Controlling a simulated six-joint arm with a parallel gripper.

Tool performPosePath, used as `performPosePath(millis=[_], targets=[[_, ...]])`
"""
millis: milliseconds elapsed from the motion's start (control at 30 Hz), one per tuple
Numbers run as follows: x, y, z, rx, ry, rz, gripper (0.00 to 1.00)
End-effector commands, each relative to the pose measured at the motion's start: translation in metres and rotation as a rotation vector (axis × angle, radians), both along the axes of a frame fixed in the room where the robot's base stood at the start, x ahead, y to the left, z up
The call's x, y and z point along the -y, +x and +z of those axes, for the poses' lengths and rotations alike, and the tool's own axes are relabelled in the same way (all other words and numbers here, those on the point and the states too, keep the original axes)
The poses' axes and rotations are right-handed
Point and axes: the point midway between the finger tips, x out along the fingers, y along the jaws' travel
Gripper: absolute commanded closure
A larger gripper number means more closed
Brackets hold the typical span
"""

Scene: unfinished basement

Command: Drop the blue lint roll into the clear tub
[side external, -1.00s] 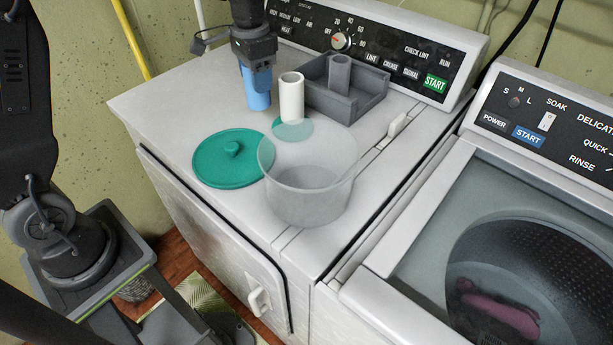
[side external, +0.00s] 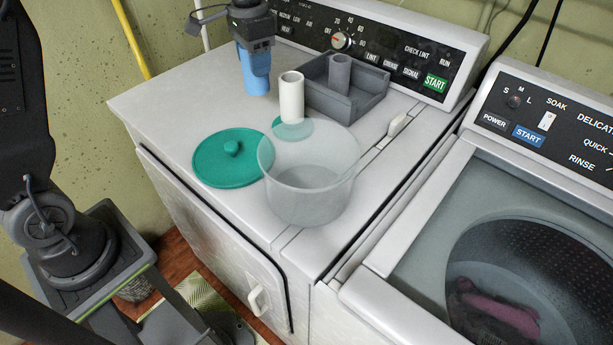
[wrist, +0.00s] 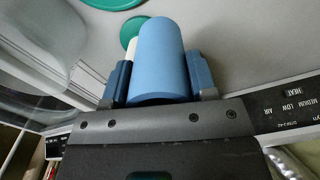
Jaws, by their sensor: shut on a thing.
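The blue lint roll (side external: 257,76) is upright between the fingers of my gripper (side external: 254,62), at the back left of the white machine top. In the wrist view the roll (wrist: 160,58) fills the space between my two dark blue fingers, which are shut on it. The clear tub (side external: 308,190) stands open towards the front of the top, to the right and front of my gripper. Its near wall is see-through and it looks empty. Part of the tub (wrist: 35,55) shows at the left of the wrist view.
A white roll (side external: 291,98) stands between my gripper and the tub. A grey tray (side external: 365,100) with a grey roll (side external: 339,73) sits to the right, before the control panel (side external: 400,55). A green lid (side external: 215,175) lies left of the tub. A second green item shows behind the tub.

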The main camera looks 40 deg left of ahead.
Motion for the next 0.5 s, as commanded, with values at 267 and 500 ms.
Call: performPosePath(millis=[267, 500], targets=[[0.0, 0.001, 0.066, 0.003, 0.0, 0.0, 0.71], [0.028, -0.003, 0.084, -0.001, -0.001, -0.006, 0.71]])
